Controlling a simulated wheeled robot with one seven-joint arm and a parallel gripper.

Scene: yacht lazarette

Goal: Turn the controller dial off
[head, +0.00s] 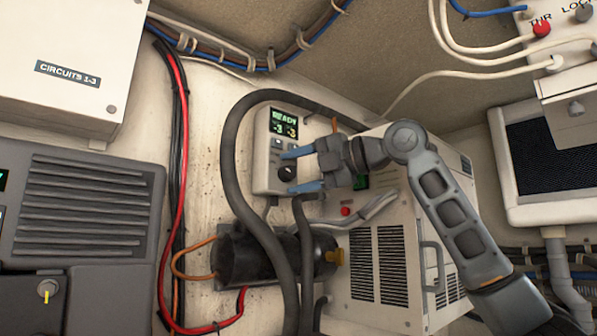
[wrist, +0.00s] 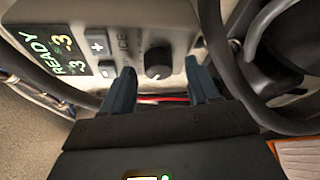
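The controller (head: 283,152) is a pale box on the wall with a lit screen (head: 284,122) reading READY and the figure -3 twice. Its black round dial (head: 287,173) sits low on the face, below small buttons. In the wrist view the dial (wrist: 158,62) shows with a light pointer mark, between and beyond my fingertips. My gripper (head: 298,170) is open, its two blue fingers apart, one above and one below the dial in the head view. It also shows in the wrist view (wrist: 160,78). The fingers appear not to touch the dial.
A thick grey hose (head: 229,150) loops around the controller's left side and top. A white vented cabinet (head: 378,265) stands right and below, and a black cylinder (head: 255,258) lies below. A red cable (head: 182,130) runs down the wall at left.

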